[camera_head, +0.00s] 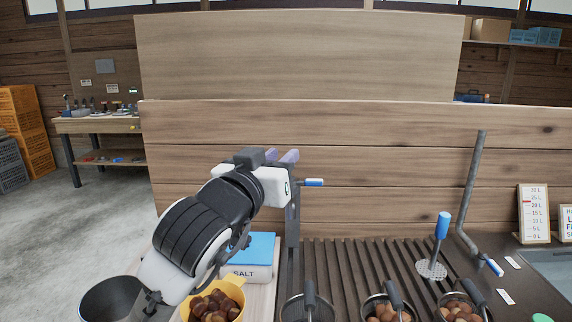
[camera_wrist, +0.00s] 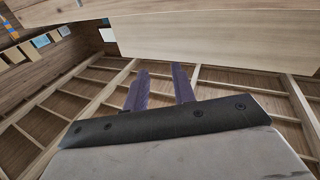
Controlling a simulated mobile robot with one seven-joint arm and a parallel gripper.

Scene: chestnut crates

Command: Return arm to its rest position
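My gripper (camera_head: 285,157) is raised in front of the wooden plank wall, above the salt box. Its two purple fingers (camera_wrist: 161,88) stand apart in the wrist view, with nothing between them. The gripper is open and empty. My arm reaches up from the lower left of the head view and bends at the wrist. The wrist view looks toward wooden boards and beams.
Below my arm are a yellow bowl of chestnuts (camera_head: 238,290), a blue-topped salt box (camera_head: 262,272) and a dark pot (camera_head: 110,299). A slatted rack (camera_head: 345,255) holds baskets. A blue-handled skimmer (camera_head: 443,225) and bent grey pipe (camera_head: 470,190) stand right.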

